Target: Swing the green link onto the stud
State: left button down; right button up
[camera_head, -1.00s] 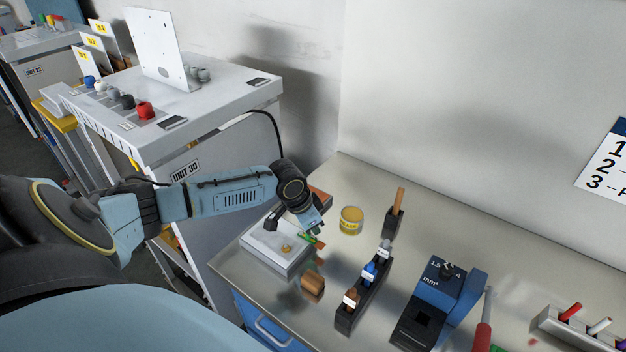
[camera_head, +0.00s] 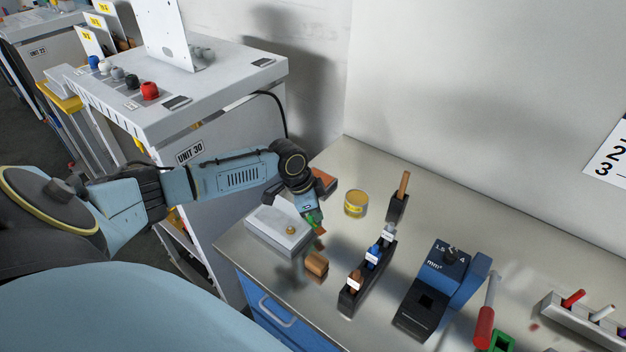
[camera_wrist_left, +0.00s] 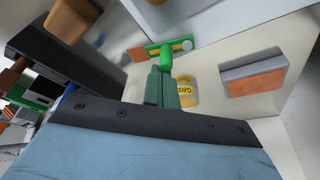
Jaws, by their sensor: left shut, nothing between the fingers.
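The green link (camera_wrist_left: 148,52) lies beside the white block in the left wrist view, with an upright green peg and a pale round end. In the head view only a little green (camera_head: 320,231) shows under my left gripper (camera_head: 315,221). A small brass stud (camera_head: 291,230) stands on top of the white block (camera_head: 262,228). My left gripper's fingers are shut and empty; in the wrist view they (camera_wrist_left: 163,80) are close to the green peg. I cannot tell whether they touch it. My right gripper is not in view.
A yellow-labelled tin (camera_head: 356,204) stands right of the gripper, and an orange-topped grey block (camera_head: 324,181) behind it. A brown block (camera_head: 316,264) lies in front.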

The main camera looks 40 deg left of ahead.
pick_arm(q)
jog(key=m, duration=0.2)
jog(key=shift+s+m+g+h, duration=0.3)
jog(key=shift+s+m+g, duration=0.1)
jog(key=m, duration=0.1)
jog(key=m+b, duration=0.1)
jog(key=shift+s+a+f+m+g+b, duration=0.1)
jog(key=shift+s+m+g+b, duration=0.2)
jog(key=shift+s+m+g, duration=0.1)
jog(key=m, duration=0.1)
jog(key=m+b, duration=0.1)
jog(key=shift+s+a+m+g+h, duration=0.3)
jog(key=shift+s+g, duration=0.05)
jog(key=shift+g, duration=0.05)
jog(key=m, duration=0.2)
jog(key=shift+s+a+m+g, duration=0.25)
jog(key=shift+s+m+g, duration=0.05)
jog(key=shift+s+g, duration=0.1)
jog(key=shift+a+m, duration=0.1)
jog(key=shift+m, duration=0.3)
jog(key=shift+w+a+b, duration=0.25)
jog(key=shift+w+b, duration=0.4)
jog(key=shift+b, duration=0.1)
